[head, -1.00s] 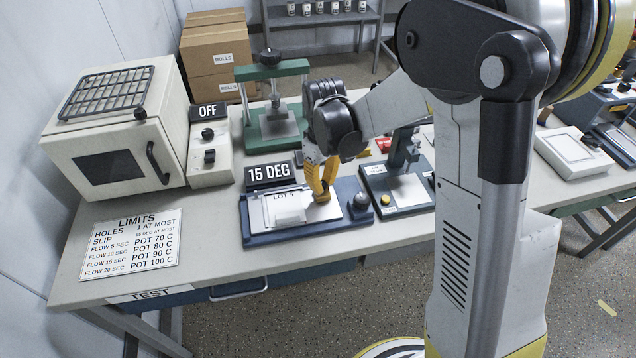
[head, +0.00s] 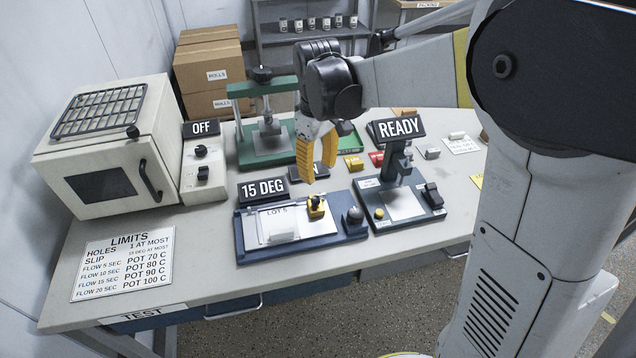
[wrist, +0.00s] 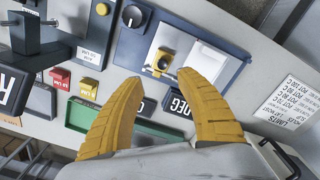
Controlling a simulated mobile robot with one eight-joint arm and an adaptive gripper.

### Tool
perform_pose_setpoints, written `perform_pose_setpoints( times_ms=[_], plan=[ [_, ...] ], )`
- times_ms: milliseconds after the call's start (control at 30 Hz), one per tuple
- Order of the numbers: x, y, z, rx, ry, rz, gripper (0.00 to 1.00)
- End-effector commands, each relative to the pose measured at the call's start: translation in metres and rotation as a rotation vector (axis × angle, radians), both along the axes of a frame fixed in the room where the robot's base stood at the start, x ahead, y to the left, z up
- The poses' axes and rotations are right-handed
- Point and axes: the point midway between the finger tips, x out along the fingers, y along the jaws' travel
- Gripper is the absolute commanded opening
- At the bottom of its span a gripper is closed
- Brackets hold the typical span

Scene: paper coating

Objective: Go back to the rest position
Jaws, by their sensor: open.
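My gripper (head: 318,152) has yellow fingers and hangs above the table, raised over the back edge of the blue slip-test device (head: 345,232). It holds nothing. In the wrist view the two fingers (wrist: 160,100) are spread apart with a gap between them. Below them are the blue device's plate (wrist: 132,50), its yellow clamp with a black knob (wrist: 162,62) and a white block (wrist: 206,62). In the head view the clamp (head: 316,207) and the white block (head: 283,229) sit on the sheet marked LOT 5. The sign beside it reads 15 DEG (head: 263,190).
A cream oven (head: 110,150) and its control box reading OFF (head: 203,165) stand at the left. A green press (head: 268,150) is behind my gripper. A device with a READY sign (head: 397,127) stands to the right. A LIMITS sheet (head: 125,265) lies at the front left.

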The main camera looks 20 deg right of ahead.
Motion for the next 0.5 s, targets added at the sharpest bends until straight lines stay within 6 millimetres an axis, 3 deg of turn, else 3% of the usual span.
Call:
perform_pose_setpoints(
  times_ms=[167, 500],
  plan=[
    [-0.0002, -0.0002, 0.0139, 0.0, 0.0, 0.0, 0.43],
    [-0.0002, -0.0002, 0.0149, 0.0, 0.0, 0.0, 0.43]
  ],
)
